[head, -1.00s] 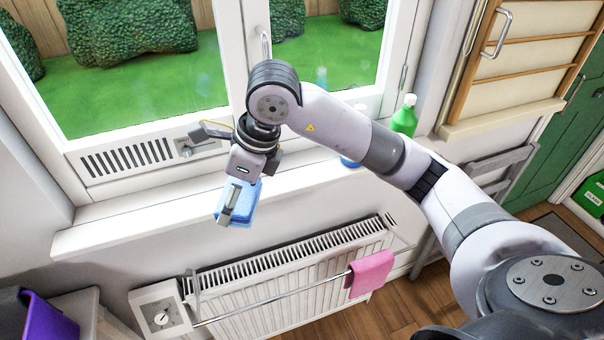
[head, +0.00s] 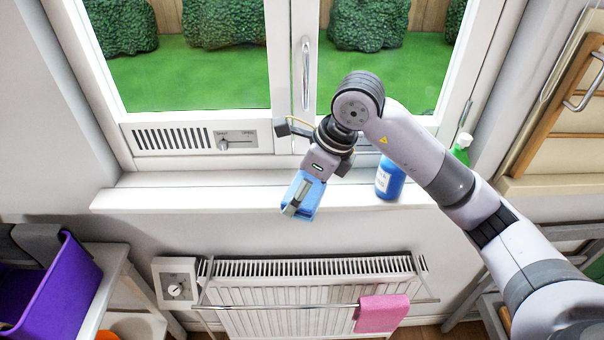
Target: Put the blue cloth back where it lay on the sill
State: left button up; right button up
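My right gripper (head: 298,201) comes in from the right and points down. It is shut on the blue cloth (head: 312,198), which hangs folded between its fingers. The cloth is in front of the white window sill (head: 170,198) in the picture, near the sill's front edge. I cannot tell whether it touches the sill. The sill's left stretch is bare. My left gripper is not in view.
A blue bottle (head: 389,182) and a green bottle (head: 461,150) stand to the right of the gripper, partly behind my arm. Below the sill is a radiator (head: 290,300) with a pink cloth (head: 381,313) on its rail. A purple bin (head: 55,290) is at lower left.

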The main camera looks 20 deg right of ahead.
jog(key=w+p, duration=0.1)
jog(key=w, duration=0.1)
jog(key=w+d+f+p, duration=0.1)
jog(key=w, duration=0.2)
jog(key=w+d+f+p, duration=0.1)
jog(key=w+p, duration=0.1)
jog(key=w, duration=0.1)
jog(key=shift+w+d, duration=0.2)
jog(key=shift+w, duration=0.05)
jog(key=shift+f, duration=0.6)
notch_tip(320, 180, down, 2)
jog(key=shift+s+f+p, duration=0.15)
jog(key=shift+f+p, duration=0.05)
jog(key=shift+p, duration=0.7)
jog(key=shift+w+f+p, duration=0.3)
jog(key=shift+f+p, duration=0.2)
jog(key=shift+f, duration=0.05)
jog(key=shift+d+f, duration=0.1)
jog(key=shift+f, duration=0.05)
jog(key=shift+f, duration=0.1)
